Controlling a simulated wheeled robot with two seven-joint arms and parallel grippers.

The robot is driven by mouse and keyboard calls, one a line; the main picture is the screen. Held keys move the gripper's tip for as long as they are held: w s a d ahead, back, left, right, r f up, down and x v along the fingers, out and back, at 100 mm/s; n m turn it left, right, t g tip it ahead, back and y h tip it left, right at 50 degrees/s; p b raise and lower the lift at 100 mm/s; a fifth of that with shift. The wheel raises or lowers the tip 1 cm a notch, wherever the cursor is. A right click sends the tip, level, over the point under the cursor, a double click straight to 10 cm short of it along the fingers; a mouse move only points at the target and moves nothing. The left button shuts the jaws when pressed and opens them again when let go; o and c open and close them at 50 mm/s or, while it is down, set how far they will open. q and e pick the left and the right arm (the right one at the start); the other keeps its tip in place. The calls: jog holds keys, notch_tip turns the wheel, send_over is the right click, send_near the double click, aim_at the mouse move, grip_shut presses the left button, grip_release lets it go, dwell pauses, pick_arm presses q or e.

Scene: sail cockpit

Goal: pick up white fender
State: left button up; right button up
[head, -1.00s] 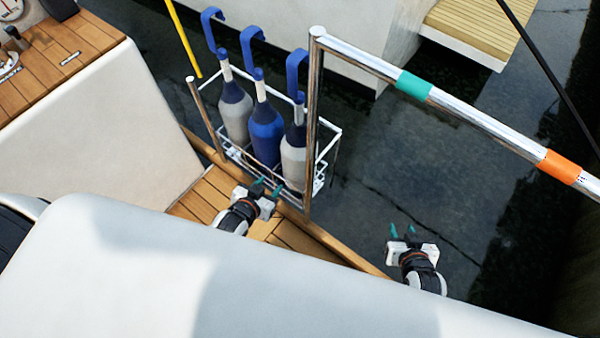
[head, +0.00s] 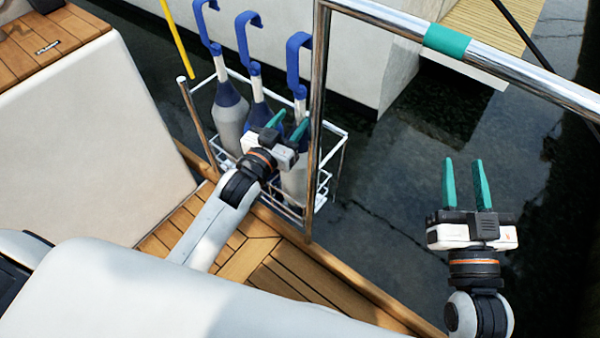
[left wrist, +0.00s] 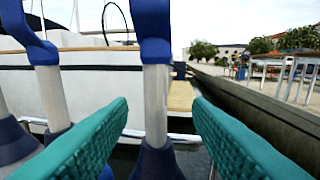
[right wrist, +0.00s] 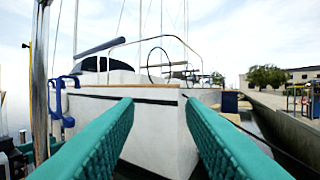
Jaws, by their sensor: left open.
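The white fender (head: 295,184) hangs upright at the right end of a white wire rack (head: 325,195), with a dark blue top, a pale neck and a blue hooked strap. My left gripper (head: 288,123) is open in front of it and hides part of its upper body. In the left wrist view, the white fender's pale neck (left wrist: 155,105) stands between the two teal fingers, and I cannot tell whether they reach around it. My right gripper (head: 464,185) is open and empty over the water at the right.
A grey fender (head: 230,118) and a blue fender (head: 257,113) hang to the left in the same rack. A steel rail post (head: 315,110) stands close to the right of my left gripper. Wooden deck (head: 235,262) lies below, and dark water (head: 390,180) lies beyond.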

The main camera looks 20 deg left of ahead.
aim_at(298, 109)
pick_arm(q)
jog(key=shift+w, duration=0.4)
jog(key=w, duration=0.1)
jog(key=w+b, duration=0.1)
jog(key=w, duration=0.1)
jog(key=w+b, duration=0.1)
jog(key=shift+w+d+r, duration=0.25)
jog(key=shift+w+d, duration=0.05)
jog(key=shift+d, duration=0.05)
pick_arm(e)
jog(key=s+r+t+y, duration=0.1)
jog(key=s+r+t, duration=0.2)
jog(key=r+t, duration=0.2)
jog(key=shift+s+r+t+y, duration=0.3)
jog(key=shift+r+y, duration=0.1)
jog(key=shift+r, duration=0.35)
jog(key=shift+a, duration=0.1)
pick_arm(q)
grip_shut()
jog(key=shift+r, duration=0.1)
pick_arm(e)
jog(key=shift+w, duration=0.1)
